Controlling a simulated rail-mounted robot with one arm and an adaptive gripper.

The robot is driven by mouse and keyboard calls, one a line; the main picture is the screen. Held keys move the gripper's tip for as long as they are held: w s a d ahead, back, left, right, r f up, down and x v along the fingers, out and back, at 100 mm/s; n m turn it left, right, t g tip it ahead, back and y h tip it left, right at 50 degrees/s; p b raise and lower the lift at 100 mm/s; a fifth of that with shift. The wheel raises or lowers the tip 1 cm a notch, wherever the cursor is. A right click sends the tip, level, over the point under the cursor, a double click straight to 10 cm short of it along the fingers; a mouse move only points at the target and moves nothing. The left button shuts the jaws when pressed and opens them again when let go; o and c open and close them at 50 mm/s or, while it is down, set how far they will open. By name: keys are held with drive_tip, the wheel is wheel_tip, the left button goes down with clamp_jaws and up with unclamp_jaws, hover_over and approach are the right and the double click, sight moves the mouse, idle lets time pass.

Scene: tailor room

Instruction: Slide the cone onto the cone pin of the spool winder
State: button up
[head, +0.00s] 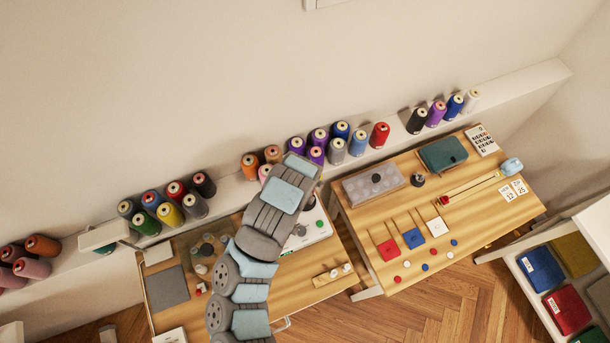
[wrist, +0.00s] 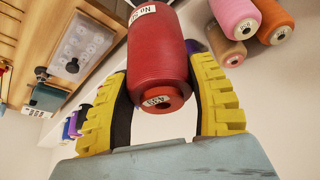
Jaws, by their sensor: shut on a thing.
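A red cone (wrist: 158,60) of thread with a paper label sits between the yellow fingers of my gripper (wrist: 163,85) in the wrist view. The fingers are closed on its two sides, and one cone end faces the camera. In the head view my arm covers the gripper and the held cone. A white machine with a green button (head: 318,224), probably the spool winder, stands on the left table, partly behind my arm. I cannot make out its cone pin.
A shelf ledge (head: 237,193) along the wall carries several thread cones, including a red one (head: 379,135). In the wrist view pink (wrist: 235,14) and orange (wrist: 272,22) cones are close right of the held cone. The right table (head: 450,225) holds boxes and small parts.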

drive_tip(key=shift+f+b, duration=0.75)
drive_tip(key=shift+f, duration=0.6)
idle(0.3)
drive_tip(key=shift+f+b, duration=0.4)
drive_tip(key=shift+f, duration=0.35)
drive_tip(key=shift+f, duration=0.35)
drive_tip(key=shift+f+b, duration=1.3)
drive_tip(key=shift+f, duration=0.8)
drive_tip(key=o, duration=1.3)
drive_tip(key=shift+r, duration=0.1)
drive_tip(key=shift+v, duration=5.95)
